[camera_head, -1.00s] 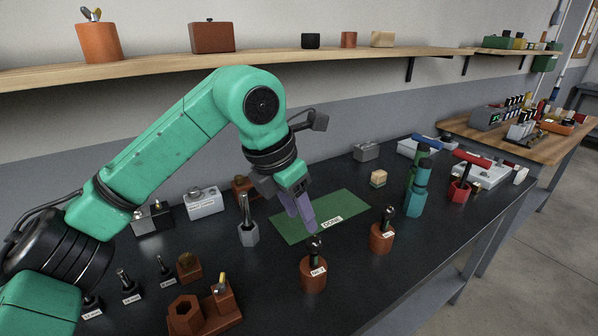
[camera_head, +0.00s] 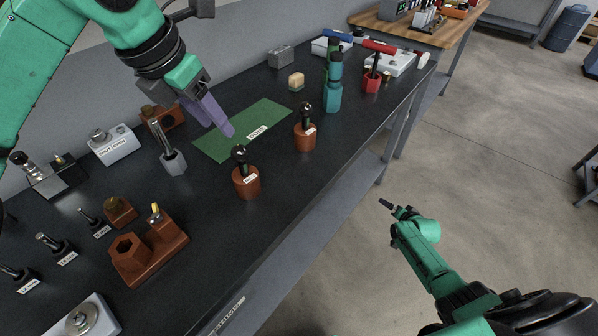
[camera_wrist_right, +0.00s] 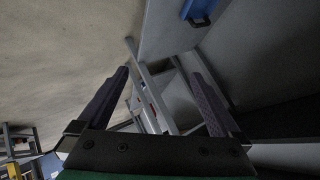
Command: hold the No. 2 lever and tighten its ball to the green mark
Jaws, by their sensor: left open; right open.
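Two levers with black balls stand in brown holders with white labels on the dark bench in the head view: a nearer one (camera_head: 246,182) and a farther one (camera_head: 305,136). The labels are too small to read surely, so I cannot tell which is No. 2. Some green shows on the stems below the balls. My left gripper (camera_head: 222,128) is open and empty; its purple fingers hang above the green mat, just behind the nearer ball in the picture. My right gripper (camera_head: 387,205) is off the bench's front edge, over the floor. It is open and empty in the right wrist view (camera_wrist_right: 160,85).
The green mat (camera_head: 222,150) is bare. A teal tool (camera_head: 333,88) and a red-handled tool (camera_head: 373,76) stand farther right. A brown block with a hexagonal hole (camera_head: 135,262) and several small tools are at left.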

